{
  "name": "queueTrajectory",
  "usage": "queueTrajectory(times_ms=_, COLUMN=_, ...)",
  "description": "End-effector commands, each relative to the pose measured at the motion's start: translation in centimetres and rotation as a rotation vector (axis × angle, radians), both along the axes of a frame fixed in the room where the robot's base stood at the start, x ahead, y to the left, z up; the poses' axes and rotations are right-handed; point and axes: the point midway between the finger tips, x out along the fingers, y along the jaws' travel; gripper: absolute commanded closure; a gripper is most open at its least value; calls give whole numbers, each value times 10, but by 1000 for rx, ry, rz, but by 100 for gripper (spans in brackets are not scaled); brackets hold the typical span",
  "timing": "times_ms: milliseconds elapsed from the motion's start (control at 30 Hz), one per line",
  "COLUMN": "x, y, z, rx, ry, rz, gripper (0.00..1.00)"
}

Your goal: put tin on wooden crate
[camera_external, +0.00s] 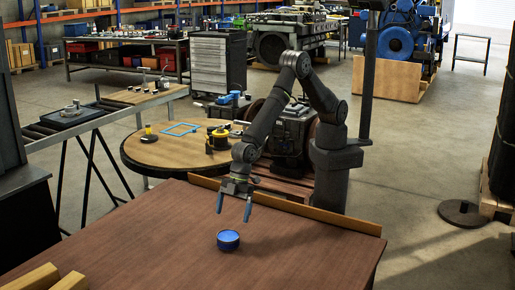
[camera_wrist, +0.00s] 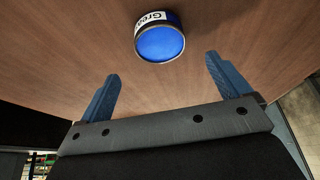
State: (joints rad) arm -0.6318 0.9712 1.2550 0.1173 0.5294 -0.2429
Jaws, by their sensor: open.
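A short round blue tin (camera_external: 228,240) stands upright on the brown wooden table. In the wrist view the tin (camera_wrist: 160,42) shows its blue lid and a white label with partly readable lettering, ahead of my fingers. My gripper (camera_external: 234,208) is open and empty, with its blue fingers pointing down above and just behind the tin. In the wrist view its two fingers (camera_wrist: 163,72) are wide apart, with bare table between them. Pale wooden pieces (camera_external: 40,277) at the bottom left may be part of the wooden crate; the frame cuts them off.
The brown table (camera_external: 150,225) is clear around the tin. A raised wooden edge (camera_external: 330,221) runs along its far side. A round wooden table (camera_external: 165,152) with small items stands behind it. A roller stand (camera_external: 75,120) is at the left.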

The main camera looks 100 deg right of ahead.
Motion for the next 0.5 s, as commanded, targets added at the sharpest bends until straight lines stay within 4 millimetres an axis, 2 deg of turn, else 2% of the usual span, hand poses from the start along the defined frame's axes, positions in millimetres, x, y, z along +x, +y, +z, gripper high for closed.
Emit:
queueTrajectory(times_ms=33, x=-1, y=-2, z=8, rx=1, ry=-1, rz=0, gripper=6)
queueTrajectory(times_ms=200, x=-6, y=-6, z=21, rx=0, ry=0, rz=0, gripper=6)
queueTrajectory(times_ms=500, x=-7, y=-7, z=24, rx=-1, ry=1, rz=0, gripper=6)
